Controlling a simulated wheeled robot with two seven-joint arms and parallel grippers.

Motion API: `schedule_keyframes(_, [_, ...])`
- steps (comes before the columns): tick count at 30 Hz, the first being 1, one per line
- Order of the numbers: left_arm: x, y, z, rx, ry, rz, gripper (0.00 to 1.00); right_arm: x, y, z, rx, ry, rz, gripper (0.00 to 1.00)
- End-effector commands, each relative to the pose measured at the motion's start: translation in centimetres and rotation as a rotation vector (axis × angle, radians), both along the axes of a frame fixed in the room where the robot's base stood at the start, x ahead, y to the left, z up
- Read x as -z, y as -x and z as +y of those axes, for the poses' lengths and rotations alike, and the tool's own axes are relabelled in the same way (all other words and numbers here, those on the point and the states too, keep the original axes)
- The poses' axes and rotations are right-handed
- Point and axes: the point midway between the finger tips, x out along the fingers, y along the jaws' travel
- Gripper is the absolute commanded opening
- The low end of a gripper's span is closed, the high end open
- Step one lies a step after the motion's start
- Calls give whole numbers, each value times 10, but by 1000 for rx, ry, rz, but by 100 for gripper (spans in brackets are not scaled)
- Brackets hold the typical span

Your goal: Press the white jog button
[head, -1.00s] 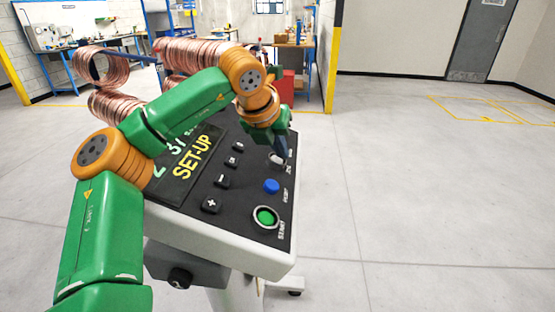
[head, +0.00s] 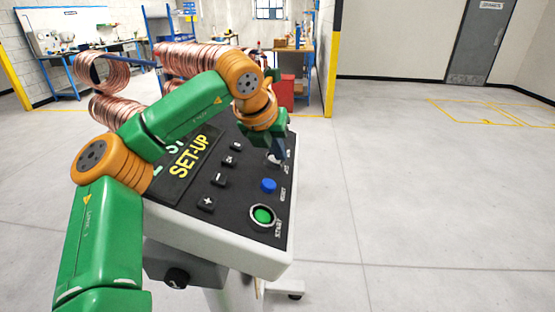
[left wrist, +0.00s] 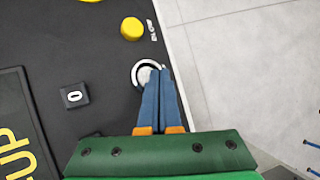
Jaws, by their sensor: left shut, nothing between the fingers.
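The white jog button (left wrist: 143,73) sits in a pale ring on the black control panel (head: 231,204). In the left wrist view, the fingertips of my left gripper (left wrist: 158,72) overlap the right part of the button. Whether they touch it or hover over it I cannot tell. The two blue fingers are closed together with nothing between them. In the head view, my left gripper (head: 280,157) points down at the panel's far right part and hides most of the white button. My right gripper is not in view.
A blue button (head: 269,185) and a green start button (head: 263,215) lie nearer on the panel. A yellow button (left wrist: 131,28) is beyond the white one. Copper tube coils (head: 103,73) stand behind the panel at the left. Open floor (head: 420,190) lies to the right.

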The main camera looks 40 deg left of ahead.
Motion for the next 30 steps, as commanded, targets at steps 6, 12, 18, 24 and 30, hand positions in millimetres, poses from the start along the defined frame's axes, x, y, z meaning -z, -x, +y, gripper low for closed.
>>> schedule_keyframes(6, [8, 1, 3, -6, 3, 4, 0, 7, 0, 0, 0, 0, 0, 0])
schedule_keyframes(12, [9, 1, 3, -6, 4, 5, 0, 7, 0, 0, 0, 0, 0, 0])
schedule_keyframes(18, [9, 1, 3, -6, 4, 6, 0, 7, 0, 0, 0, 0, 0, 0])
schedule_keyframes(24, [4, 0, 4, -6, 4, 6, 0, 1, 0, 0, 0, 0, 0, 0])
schedule_keyframes(30, [-9, -3, 7, -6, 3, 5, 0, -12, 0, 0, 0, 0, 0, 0])
